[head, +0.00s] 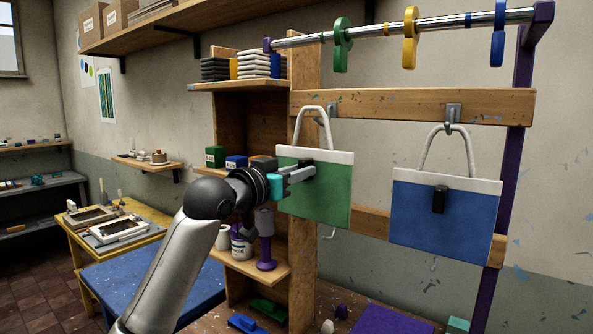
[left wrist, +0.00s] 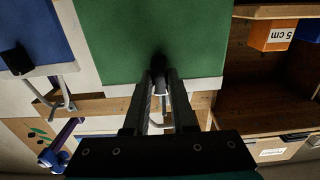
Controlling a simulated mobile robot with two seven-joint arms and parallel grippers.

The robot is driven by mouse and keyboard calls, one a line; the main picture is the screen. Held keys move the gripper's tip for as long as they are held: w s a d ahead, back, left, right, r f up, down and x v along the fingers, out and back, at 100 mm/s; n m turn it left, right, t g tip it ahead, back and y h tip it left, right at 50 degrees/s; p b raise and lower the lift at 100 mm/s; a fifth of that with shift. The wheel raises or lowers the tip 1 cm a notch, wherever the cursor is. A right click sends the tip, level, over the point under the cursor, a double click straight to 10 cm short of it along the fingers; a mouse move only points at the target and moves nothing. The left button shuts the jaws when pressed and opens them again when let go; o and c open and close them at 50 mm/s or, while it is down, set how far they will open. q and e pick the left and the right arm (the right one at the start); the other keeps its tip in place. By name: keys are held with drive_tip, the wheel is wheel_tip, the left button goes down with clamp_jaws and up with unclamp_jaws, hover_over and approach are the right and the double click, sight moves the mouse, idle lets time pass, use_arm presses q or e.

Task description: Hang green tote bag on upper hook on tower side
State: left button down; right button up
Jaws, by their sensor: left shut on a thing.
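The green tote bag (head: 325,197) has a white top band, a pale handle and a dark grip tab. My left gripper (head: 306,173) is shut on that tab; the left wrist view shows the fingers (left wrist: 160,88) closing on it against the green cloth (left wrist: 115,45). The bag hangs upright in front of the rack. Its handle loop stands up beside the upper hook on the tower side (head: 333,109), the loop's top slightly left of it. I cannot tell whether the loop is around the hook. My right gripper is not in view.
A blue tote bag (head: 443,215) hangs by its handle on the right upper hook (head: 453,113). The wooden shelf tower (head: 303,75) stands close left of the green bag. A metal rail (head: 440,22) with coloured hooks runs above. A purple post (head: 516,150) stands at right.

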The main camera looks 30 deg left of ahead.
sight(310, 182)
use_arm(q)
drive_tip(key=shift+w+f, duration=0.1)
drive_tip(key=shift+w, duration=0.15)
idle(0.4)
drive_tip(key=shift+w+d+f, duration=0.1)
drive_tip(key=shift+w+f, duration=0.15)
drive_tip(key=shift+w, duration=0.25)
drive_tip(key=shift+w+d+f, duration=0.1)
drive_tip(key=shift+w+f, duration=0.15)
drive_tip(key=shift+w, duration=0.45)
drive_tip(key=shift+w+f+p, duration=0.2)
drive_tip(key=shift+w+f, duration=0.1)
drive_tip(key=shift+w, duration=0.25)
drive_tip(key=shift+w+f+p, duration=0.15)
drive_tip(key=shift+w+f, duration=0.15)
drive_tip(key=shift+w, duration=0.2)
drive_tip(key=shift+f, duration=0.4)
idle(0.5)
drive_tip(key=c, duration=0.7)
unclamp_jaws()
drive_tip(key=shift+o, duration=0.2)
